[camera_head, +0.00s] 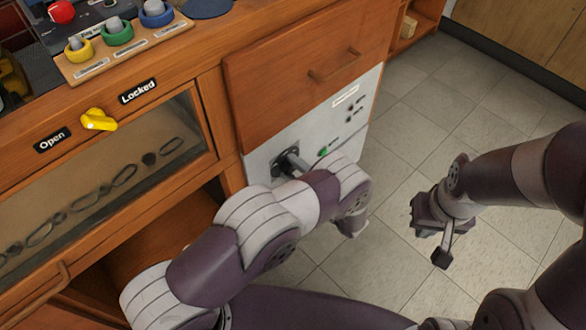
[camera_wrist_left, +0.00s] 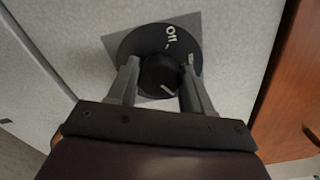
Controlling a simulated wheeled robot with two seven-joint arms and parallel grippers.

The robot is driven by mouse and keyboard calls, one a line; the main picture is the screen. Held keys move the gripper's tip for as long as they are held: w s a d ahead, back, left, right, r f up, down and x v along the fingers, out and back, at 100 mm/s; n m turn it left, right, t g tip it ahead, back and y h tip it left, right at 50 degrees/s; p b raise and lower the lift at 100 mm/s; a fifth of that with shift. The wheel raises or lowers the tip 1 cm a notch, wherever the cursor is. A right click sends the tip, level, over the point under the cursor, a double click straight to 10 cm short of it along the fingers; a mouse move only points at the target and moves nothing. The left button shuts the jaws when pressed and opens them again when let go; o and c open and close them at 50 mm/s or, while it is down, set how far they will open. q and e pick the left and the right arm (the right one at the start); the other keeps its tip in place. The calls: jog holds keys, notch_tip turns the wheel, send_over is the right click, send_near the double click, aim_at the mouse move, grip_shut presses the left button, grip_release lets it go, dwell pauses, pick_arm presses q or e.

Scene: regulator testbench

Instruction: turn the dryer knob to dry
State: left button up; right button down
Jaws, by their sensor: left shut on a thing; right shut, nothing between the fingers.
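The dryer knob (camera_wrist_left: 158,76) is a dark round knob on a black dial disc, set on a white panel. In the left wrist view, "Off" shows on the upper right of the dial. A light line on the knob face points toward the lower right. Another label mark beside the right finger is partly hidden. My left gripper (camera_wrist_left: 160,84) is shut on the knob, one finger on each side. In the head view, my left gripper (camera_head: 292,161) is at the dial, mostly hidden by my arm. My right gripper (camera_head: 438,240) is shut and empty over the floor.
The white panel (camera_head: 350,98) also bears a green button (camera_head: 323,152) and small dark dots. A wooden drawer (camera_head: 300,60) with a handle is above. To the left are a yellow latch (camera_head: 98,120), "Open" and "Locked" labels and a glass-fronted compartment. Tiled floor lies clear at right.

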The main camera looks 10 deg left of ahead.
pick_arm(q)
jog(key=shift+m, duration=0.3)
dwell(0.4)
jog(key=o, duration=1)
jog(key=shift+o, duration=0.2)
jog(key=shift+d, duration=0.1)
jog(key=p+v, duration=0.2)
jog(key=v, duration=1)
jog(key=shift+s+d, duration=0.2)
